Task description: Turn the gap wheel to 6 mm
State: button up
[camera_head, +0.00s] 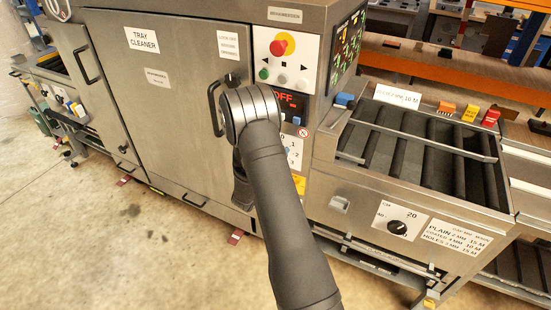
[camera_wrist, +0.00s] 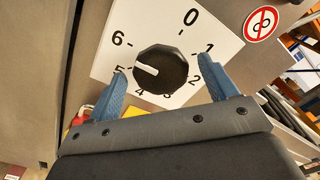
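The gap wheel (camera_wrist: 172,72) is a black faceted knob on a white plate (camera_wrist: 150,22) numbered 0 to 6. Its white pointer aims left and slightly up, close to the 5 and below the 6. My gripper (camera_wrist: 164,72) is open, with one blue finger left of the knob and the other right of it. A gap shows between each finger and the knob; their distance in depth is unclear. The left fingertip partly covers the 5. In the head view my arm hides the wheel and gripper; part of the numbered plate (camera_head: 293,146) shows.
The tray cleaner's door (camera_head: 165,100) is left of my arm. Above the plate are a lit red display reading OFF (camera_head: 284,98) and a red stop button (camera_head: 281,44). Another black dial (camera_head: 397,228) is on the roller conveyor's front (camera_head: 350,205). A no-hand sign (camera_wrist: 261,23) is near the plate.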

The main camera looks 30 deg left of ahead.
jog(key=s, duration=1.7)
jog(key=shift+s, duration=0.2)
jog(key=shift+w, duration=0.15)
jog(key=w, duration=1.7)
jog(key=shift+w+f+n, duration=0.1)
jog(key=shift+n, duration=4)
jog(key=shift+f+n, duration=0.1)
jog(key=shift+n, duration=4)
